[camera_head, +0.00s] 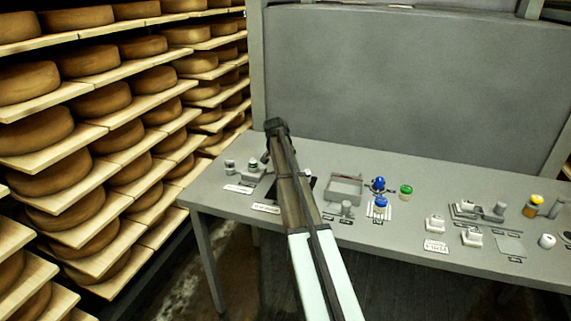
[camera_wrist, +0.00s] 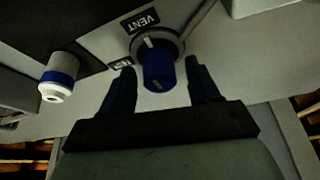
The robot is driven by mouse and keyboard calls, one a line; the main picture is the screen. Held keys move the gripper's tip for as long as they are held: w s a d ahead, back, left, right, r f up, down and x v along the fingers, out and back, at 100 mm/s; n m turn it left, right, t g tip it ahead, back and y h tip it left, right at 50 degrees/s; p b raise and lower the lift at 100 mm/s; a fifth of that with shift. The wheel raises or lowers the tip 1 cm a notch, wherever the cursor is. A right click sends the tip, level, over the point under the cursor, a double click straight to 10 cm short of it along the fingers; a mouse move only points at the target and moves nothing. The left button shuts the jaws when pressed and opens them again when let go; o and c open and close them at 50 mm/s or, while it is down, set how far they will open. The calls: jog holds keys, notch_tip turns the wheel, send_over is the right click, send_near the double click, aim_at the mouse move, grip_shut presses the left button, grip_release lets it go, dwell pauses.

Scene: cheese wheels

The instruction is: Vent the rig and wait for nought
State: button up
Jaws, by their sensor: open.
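In the wrist view a blue knob (camera_wrist: 158,76) stands on a grey panel. A label reading VENT (camera_wrist: 143,20) lies beyond it, and a second small label (camera_wrist: 121,65), partly covered, lies to its left. My gripper (camera_wrist: 159,66) is open, with one finger on each side of the knob; I cannot tell whether either touches it. A pale mark shows near the knob's base on the VENT side; its exact setting is unclear. In the head view my arm covers much of the table's left part, and the knob cannot be made out. I see no readable gauge value.
A white cylinder with a blue band (camera_wrist: 60,77) stands left of the gripper. On the grey table (camera_head: 390,164) are a shallow grey tray (camera_head: 345,178), a green-topped item (camera_head: 406,190), blue items (camera_head: 380,201) and a yellow-topped item (camera_head: 535,202). Cheese shelves (camera_head: 100,140) stand left.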

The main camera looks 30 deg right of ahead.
jog(key=shift+r, duration=0.1)
jog(key=v, duration=1.3)
jog(key=shift+a+r, duration=0.2)
jog(key=shift+r, duration=0.05)
jog(key=shift+s, duration=0.1)
